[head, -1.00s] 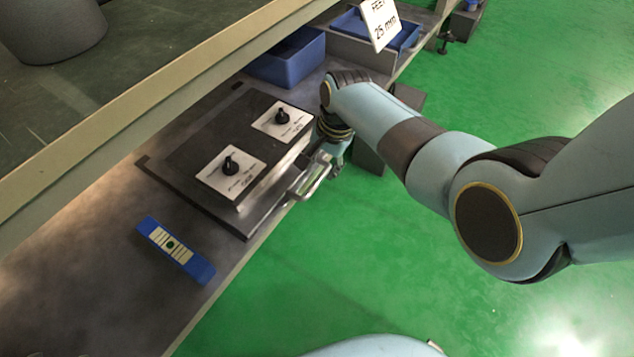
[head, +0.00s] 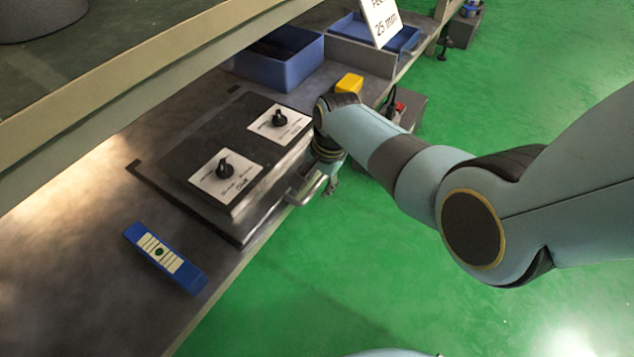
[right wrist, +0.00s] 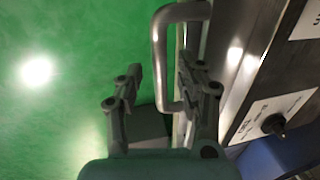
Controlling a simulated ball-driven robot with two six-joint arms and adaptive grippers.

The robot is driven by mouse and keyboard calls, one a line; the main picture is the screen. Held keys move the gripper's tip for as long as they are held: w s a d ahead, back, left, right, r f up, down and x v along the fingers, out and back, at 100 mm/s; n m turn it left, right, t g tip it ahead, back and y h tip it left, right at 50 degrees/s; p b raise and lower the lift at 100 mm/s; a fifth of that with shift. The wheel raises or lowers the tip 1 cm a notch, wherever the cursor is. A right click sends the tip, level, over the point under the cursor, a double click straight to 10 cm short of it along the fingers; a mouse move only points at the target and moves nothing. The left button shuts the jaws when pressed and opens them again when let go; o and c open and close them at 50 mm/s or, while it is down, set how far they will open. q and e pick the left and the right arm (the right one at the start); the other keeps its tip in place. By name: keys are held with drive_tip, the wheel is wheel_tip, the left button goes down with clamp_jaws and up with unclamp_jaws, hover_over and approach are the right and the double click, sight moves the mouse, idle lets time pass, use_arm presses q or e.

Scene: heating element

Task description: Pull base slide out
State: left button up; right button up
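The base slide (head: 241,233) is a dark flat plate under a grey box with two black knobs on white labels, at the bench's front edge. Its metal bar handle (head: 307,191) sticks out over the green floor. My right gripper (head: 327,172) is at the far end of the handle, partly hidden by its own wrist. In the right wrist view, the handle (right wrist: 160,60) runs between the two spread fingers of my right gripper (right wrist: 160,82), with a visible gap on the left finger's side. The left gripper is not in view.
A blue-and-white level-like bar (head: 165,258) lies on the bench in front. A blue bin (head: 285,68), a yellow block (head: 349,84) and a red button (head: 399,106) are further back. A shelf (head: 150,75) overhangs the bench.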

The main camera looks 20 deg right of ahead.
drive_tip(key=shift+c, duration=0.4)
clamp_jaws()
drive_tip(key=shift+s, duration=0.1)
use_arm(q)
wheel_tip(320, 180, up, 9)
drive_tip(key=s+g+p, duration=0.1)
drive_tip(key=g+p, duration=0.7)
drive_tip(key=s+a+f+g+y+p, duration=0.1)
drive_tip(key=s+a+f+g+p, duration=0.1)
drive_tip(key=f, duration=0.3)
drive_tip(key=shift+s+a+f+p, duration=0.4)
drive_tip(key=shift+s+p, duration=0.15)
drive_tip(key=shift+p, duration=0.1)
use_arm(e)
drive_tip(key=s+d, duration=1.5)
drive_tip(key=s, duration=0.4)
